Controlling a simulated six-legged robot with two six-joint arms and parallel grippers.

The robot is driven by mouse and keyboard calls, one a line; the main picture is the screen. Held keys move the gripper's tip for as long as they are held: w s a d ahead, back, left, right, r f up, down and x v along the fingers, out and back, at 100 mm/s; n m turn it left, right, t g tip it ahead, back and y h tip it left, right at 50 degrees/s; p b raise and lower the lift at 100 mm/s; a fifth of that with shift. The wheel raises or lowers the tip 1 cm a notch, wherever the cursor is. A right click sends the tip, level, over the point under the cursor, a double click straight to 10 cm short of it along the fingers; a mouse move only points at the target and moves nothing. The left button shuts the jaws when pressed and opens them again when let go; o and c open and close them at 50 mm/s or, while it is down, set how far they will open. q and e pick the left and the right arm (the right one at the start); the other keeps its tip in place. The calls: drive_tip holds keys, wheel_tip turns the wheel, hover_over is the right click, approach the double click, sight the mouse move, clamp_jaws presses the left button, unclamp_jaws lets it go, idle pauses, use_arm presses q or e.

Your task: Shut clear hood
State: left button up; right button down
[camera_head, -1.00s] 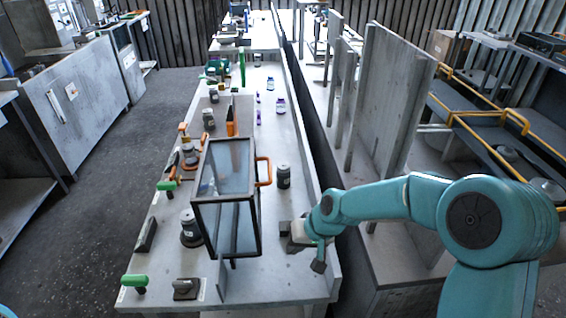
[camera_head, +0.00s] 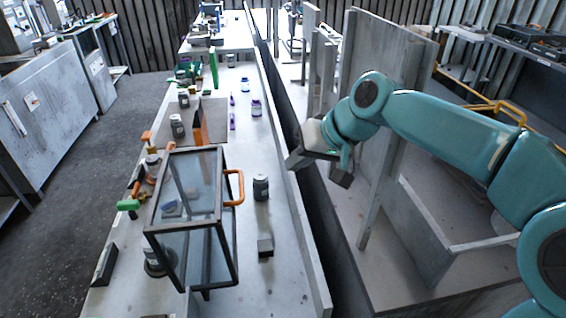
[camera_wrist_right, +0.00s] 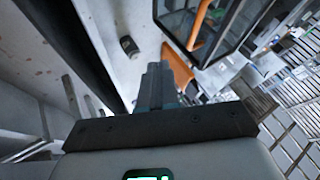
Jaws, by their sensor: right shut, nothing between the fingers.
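The clear hood (camera_head: 190,245) is a dark-framed box with see-through panels and stands tilted over the left side of the long bench. An orange handle (camera_head: 236,188) sticks out from its right side. In the wrist view the hood's dark frame (camera_wrist_right: 236,40) is at the top right, with the orange handle (camera_wrist_right: 199,25) near its left side. My right gripper (camera_head: 298,158) is raised near the bench's right edge, right of the handle and apart from it. Its fingers (camera_wrist_right: 158,85) are shut and empty in the wrist view. My left gripper is out of view.
A dark jar (camera_head: 261,187) stands on the bench just right of the handle, and a small dark block (camera_head: 265,245) lies nearer. An orange upright piece (camera_head: 200,125) stands behind the hood. Tall grey panels (camera_head: 385,90) rise to the right, behind my right arm.

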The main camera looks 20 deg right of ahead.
drive_tip(key=w+a+f+p, duration=0.1)
drive_tip(key=w+a+f, duration=0.4)
drive_tip(key=a, duration=0.2)
drive_tip(key=shift+f+p, duration=0.25)
drive_tip(key=shift+p, duration=0.05)
